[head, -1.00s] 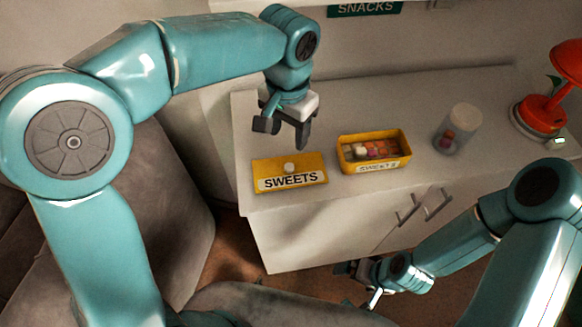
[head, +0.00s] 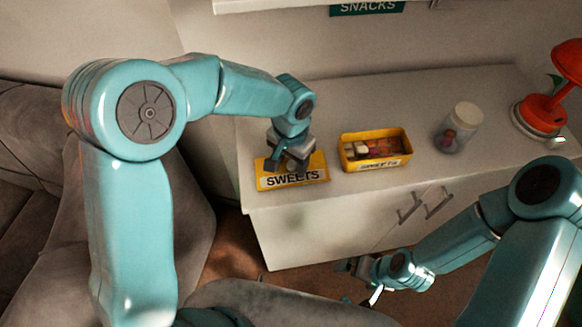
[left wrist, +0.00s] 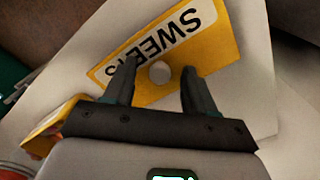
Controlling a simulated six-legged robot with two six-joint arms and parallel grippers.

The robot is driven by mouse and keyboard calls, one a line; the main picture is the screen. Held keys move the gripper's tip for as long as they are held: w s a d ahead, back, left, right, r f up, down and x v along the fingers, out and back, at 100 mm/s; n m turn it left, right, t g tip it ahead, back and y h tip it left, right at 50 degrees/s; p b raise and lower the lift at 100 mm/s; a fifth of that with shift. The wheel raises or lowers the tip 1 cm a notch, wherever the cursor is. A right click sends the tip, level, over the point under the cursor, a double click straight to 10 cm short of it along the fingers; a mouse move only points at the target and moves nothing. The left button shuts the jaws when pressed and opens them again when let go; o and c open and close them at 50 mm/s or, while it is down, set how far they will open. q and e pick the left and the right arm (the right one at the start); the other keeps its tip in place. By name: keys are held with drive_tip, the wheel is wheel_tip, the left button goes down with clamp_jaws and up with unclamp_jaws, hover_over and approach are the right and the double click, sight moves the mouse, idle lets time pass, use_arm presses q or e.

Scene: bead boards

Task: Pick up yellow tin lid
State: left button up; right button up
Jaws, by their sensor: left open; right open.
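The yellow tin lid (head: 316,182) with a "SWEETS" label lies flat on the white cabinet top, near its front left corner. It also shows in the left wrist view (left wrist: 218,50), with a pale round knob (left wrist: 159,72) at its middle. My left gripper (head: 289,170) is open right over the lid, its fingers on either side of the knob and apart from it in the left wrist view (left wrist: 158,82). Whether the fingertips touch the lid I cannot tell. My right gripper (head: 352,280) is open and empty, low in front of the cabinet.
The open yellow sweets tin (head: 347,162), holding several sweets, stands just right of the lid. Further right are a pale-capped jar (head: 463,118) and a red lamp (head: 541,108). The cabinet top (head: 420,92) is clear behind the tin.

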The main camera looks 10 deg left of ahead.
use_arm(q)
drive_tip(key=shift+c, duration=0.4)
clamp_jaws()
drive_tip(key=shift+w+r, duration=0.1)
